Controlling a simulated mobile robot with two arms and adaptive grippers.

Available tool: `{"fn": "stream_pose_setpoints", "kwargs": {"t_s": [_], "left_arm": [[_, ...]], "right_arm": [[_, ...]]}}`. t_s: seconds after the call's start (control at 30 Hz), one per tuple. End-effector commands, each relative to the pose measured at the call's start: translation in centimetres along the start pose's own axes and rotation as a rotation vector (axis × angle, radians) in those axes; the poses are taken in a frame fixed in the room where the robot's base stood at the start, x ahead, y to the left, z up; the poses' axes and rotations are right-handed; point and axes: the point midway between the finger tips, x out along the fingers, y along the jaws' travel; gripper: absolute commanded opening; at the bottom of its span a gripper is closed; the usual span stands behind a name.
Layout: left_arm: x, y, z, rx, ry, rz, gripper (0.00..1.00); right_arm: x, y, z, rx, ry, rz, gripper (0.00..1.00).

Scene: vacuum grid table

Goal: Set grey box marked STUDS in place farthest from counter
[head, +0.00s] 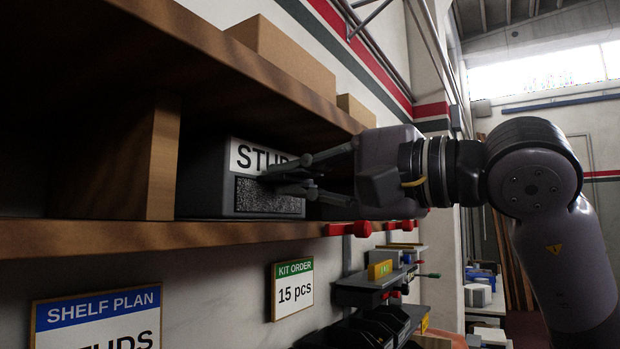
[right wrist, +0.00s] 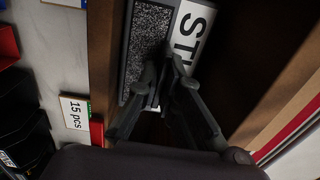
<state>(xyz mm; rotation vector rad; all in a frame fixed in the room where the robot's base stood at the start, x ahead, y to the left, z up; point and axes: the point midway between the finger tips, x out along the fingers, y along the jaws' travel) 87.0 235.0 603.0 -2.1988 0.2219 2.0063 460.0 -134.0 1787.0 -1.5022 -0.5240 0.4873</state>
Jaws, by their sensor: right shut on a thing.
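The grey box marked STUDS (head: 213,178) stands upright on the wooden shelf, in the compartment just right of a wooden divider. Its white label and dark rough front panel face out. My right gripper (head: 268,180) reaches in from the right and is shut on the box's front, its fingers covering the label's last letters. The right wrist view also shows the box (right wrist: 150,45) between the fingertips (right wrist: 160,92). The box's back is in shadow. My left gripper is not in view.
The wooden divider (head: 112,160) borders a dark compartment on the left. The shelf edge (head: 150,236) runs below and a top board above, carrying cardboard boxes (head: 283,55). Red clamps (head: 348,229) sit on the shelf edge. A SHELF PLAN sign (head: 97,318) and a KIT ORDER sign (head: 292,289) hang below.

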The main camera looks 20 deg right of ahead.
Motion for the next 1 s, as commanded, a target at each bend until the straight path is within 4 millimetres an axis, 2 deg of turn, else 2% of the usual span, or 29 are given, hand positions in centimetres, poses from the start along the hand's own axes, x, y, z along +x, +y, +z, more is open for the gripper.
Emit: {"fn": "stream_pose_setpoints", "kwargs": {"t_s": [0.33,0.37,0.7,1.0], "left_arm": [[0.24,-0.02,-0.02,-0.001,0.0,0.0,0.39],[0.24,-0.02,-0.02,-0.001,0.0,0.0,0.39],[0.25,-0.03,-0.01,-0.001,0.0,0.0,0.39],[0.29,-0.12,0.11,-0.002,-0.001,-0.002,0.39]], "right_arm": [[-0.19,0.02,0.02,-0.001,0.0,-0.007,0.0],[-0.19,0.02,0.02,-0.001,0.0,-0.007,0.08],[-0.14,0.15,0.01,-0.001,0.0,-0.003,0.3],[-0.13,0.42,-0.01,0.0,0.0,0.005,0.3]]}}
